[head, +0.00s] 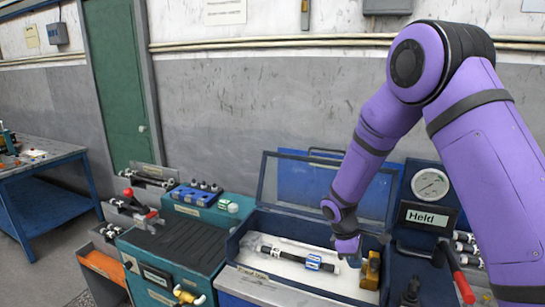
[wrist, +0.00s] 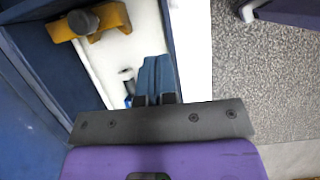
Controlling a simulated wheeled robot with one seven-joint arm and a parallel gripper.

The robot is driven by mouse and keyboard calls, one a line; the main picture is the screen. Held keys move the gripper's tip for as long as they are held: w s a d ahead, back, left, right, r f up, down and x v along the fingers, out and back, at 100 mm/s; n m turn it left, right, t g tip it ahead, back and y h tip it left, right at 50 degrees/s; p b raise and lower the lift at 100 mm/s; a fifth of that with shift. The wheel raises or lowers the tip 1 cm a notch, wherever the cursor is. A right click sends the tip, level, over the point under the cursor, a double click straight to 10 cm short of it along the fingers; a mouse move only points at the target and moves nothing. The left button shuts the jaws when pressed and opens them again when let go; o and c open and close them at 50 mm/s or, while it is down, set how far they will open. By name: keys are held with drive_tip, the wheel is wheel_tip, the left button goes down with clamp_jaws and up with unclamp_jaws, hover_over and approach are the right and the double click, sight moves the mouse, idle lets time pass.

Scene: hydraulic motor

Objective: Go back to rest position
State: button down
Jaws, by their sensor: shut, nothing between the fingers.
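My purple arm reaches down over an open blue case (head: 235,243) with a pale inside. My gripper (head: 352,260) is over the right part of the case, near a yellow block (head: 371,270). In the wrist view my gripper (wrist: 153,70) has its blue-grey fingers together, with nothing seen between them. The yellow block also shows in the wrist view (wrist: 108,20), at the upper left. A dark rod with a blue-and-white label (head: 313,262) lies in the case, left of my gripper. Whether the fingertips touch the case floor cannot be told.
The case's clear lid (head: 290,180) stands raised behind my gripper. A gauge (head: 429,185) and a "Held" sign (head: 428,217) stand to the right, above a red-handled lever (head: 460,285). A ribbed dark tray (head: 175,240) is to the left.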

drive_tip(key=s+d+r+m+t+y, duration=0.15)
drive_tip(key=s+r, duration=0.25)
drive_tip(key=r, duration=0.4)
drive_tip(key=s+d+r+m+t, duration=0.1)
drive_tip(key=s+d+r+m, duration=0.15)
drive_tip(key=r, duration=0.55)
drive_tip(key=s+d+r+m+t+y, duration=0.1)
drive_tip(key=s+r+m, duration=0.25)
drive_tip(key=r, duration=0.45)
drive_tip(key=s+d+r+m+t, duration=0.1)
drive_tip(key=s+r, duration=0.3)
drive_tip(key=s, duration=0.6)
drive_tip(key=s+d+r+m+t+y, duration=0.1)
drive_tip(key=s+r+m, duration=0.3)
drive_tip(key=s, duration=0.6)
drive_tip(key=shift+d+r+t, duration=0.15)
drive_tip(key=shift+r+t, duration=0.6)
drive_tip(key=shift+r, duration=0.05)
drive_tip(key=shift+m, duration=0.25)
